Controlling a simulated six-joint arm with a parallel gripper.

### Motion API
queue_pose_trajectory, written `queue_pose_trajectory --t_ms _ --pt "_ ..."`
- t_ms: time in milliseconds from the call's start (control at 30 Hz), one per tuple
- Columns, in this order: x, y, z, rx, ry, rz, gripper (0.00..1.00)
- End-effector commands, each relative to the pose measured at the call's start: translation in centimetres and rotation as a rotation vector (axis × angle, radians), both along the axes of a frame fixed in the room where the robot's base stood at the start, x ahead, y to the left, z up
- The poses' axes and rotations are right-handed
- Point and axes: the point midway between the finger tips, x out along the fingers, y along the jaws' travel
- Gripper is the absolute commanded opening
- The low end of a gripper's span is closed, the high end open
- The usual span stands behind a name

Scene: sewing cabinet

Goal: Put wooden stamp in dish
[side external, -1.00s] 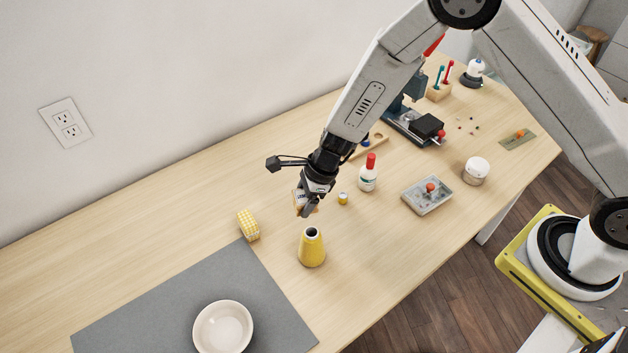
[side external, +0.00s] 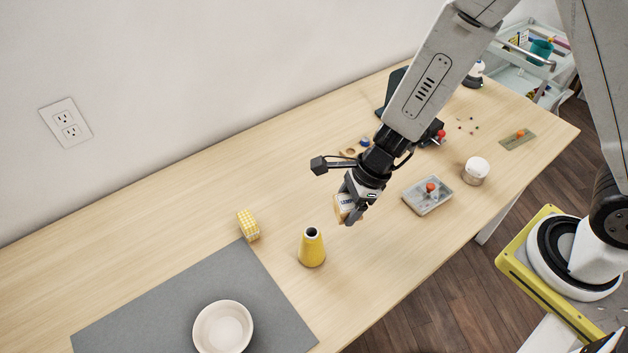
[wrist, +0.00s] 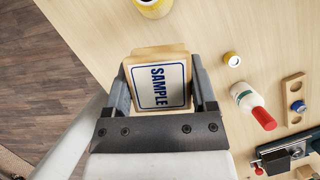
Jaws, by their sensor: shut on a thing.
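The wooden stamp (wrist: 160,85), a light wood block with a white face reading "SAMPLE" in blue, is between my gripper's two fingers in the wrist view. My gripper (side external: 352,208) is shut on it and holds it above the table in the side view, where the stamp (side external: 342,206) is partly hidden by the fingers. The gripper also shows in the wrist view (wrist: 160,90). The dish, a white round bowl (side external: 223,304), stands on the grey mat (side external: 150,300) at the lower left, well apart from the gripper. The dish's inside looks empty.
A yellow cone (side external: 312,248) stands between my gripper and the dish. A yellow checked block (side external: 248,224) is behind the mat's corner. A grey tray (side external: 428,195) and a white-lidded jar (side external: 475,170) are at the right. A red-capped bottle (wrist: 250,100) lies near the gripper in the wrist view.

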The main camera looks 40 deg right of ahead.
Motion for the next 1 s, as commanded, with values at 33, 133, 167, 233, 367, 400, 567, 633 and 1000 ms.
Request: queue_pose_trajectory --t_ms 33,133,167,233,367,400,567,633,1000 --pt "-0.1 0.0 0.1 0.000 -0.001 0.000 0.04" --pt "-0.1 -0.1 0.1 0.000 -0.001 0.000 0.04" --pt "-0.1 -0.1 0.1 0.000 -0.001 0.000 0.04" --pt "-0.1 -0.1 0.1 0.000 -0.001 0.000 0.04" --pt "-0.1 0.0 0.1 0.001 0.000 0.000 0.04" --pt "-0.1 0.0 0.1 0.000 0.000 0.000 0.04" --pt "-0.1 0.0 0.1 0.001 0.000 0.000 0.04" --pt "-0.1 0.0 0.1 0.000 0.000 0.001 0.04" --pt "-0.8 3.1 0.2 -0.001 0.001 0.059 0.04"
